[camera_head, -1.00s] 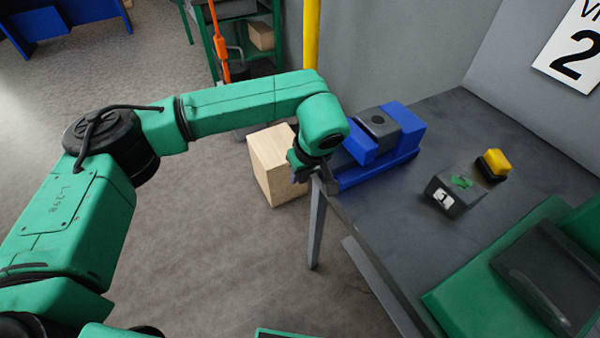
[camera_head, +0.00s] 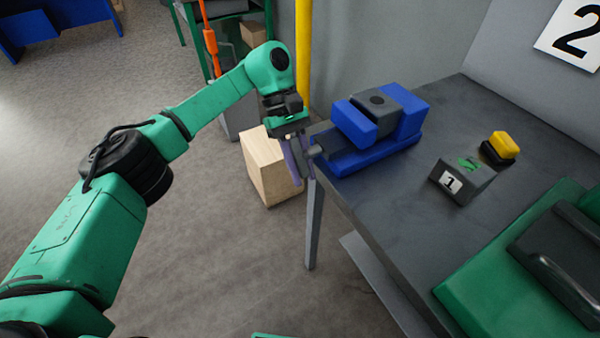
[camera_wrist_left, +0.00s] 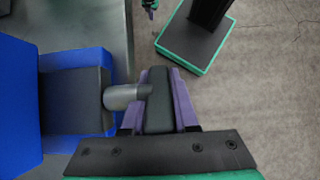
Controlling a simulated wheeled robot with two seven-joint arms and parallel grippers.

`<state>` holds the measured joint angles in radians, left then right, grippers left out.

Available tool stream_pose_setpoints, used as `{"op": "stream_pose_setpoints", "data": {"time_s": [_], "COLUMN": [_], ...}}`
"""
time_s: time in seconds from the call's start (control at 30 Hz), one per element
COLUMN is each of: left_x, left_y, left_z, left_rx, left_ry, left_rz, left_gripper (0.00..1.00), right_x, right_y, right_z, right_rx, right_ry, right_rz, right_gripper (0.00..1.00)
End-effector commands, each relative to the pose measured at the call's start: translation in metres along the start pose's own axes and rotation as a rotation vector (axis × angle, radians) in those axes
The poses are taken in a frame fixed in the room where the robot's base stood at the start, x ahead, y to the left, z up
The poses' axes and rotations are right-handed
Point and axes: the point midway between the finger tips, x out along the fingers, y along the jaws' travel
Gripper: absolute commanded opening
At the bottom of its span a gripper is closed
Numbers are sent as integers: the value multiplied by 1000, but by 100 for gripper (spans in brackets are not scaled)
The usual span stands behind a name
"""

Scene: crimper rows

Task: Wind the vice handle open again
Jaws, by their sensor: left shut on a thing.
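The blue vice (camera_head: 408,125) stands on the grey table near its left edge. A dark grey block (camera_head: 377,100) sits between its jaws; whether the jaws press on it I cannot tell. My left gripper (camera_head: 300,155) reaches down at the vice's outer end, beyond the table edge. In the left wrist view its purple fingers (camera_wrist_left: 160,105) are shut on the dark vice handle (camera_wrist_left: 158,100), which joins the grey screw end (camera_wrist_left: 125,96). The fingers hide much of the handle.
A dark block marked 1 (camera_head: 451,181) and a yellow-topped button (camera_head: 502,147) are on the table, right of the vice. A green machine (camera_head: 480,290) fills the near right. A wooden box (camera_head: 268,170) stands below the table edge. A yellow post (camera_head: 304,50) rises behind.

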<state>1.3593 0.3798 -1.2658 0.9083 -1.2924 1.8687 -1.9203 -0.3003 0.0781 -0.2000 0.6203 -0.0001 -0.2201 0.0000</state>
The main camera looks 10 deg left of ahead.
Motion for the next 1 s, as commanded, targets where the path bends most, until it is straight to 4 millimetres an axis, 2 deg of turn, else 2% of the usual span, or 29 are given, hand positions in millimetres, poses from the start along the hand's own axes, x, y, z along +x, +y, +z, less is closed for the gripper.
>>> {"op": "stream_pose_setpoints", "data": {"time_s": [0.1,0.5,1.0], "left_x": [2,-1,-1], "left_y": [1,1,0], "left_z": [1,10,13], "left_rx": [-1,-4,-2], "left_ry": [-105,-372,-461], "left_rz": [6,4,4], "left_gripper": [0,0,0], "right_x": [10,14,14], "right_y": [0,0,2], "right_z": [1,1,1], "right_rx": [0,0,-1], "right_ry": [0,0,0], "right_rz": [0,1,2], "right_gripper": [0,0,0]}}
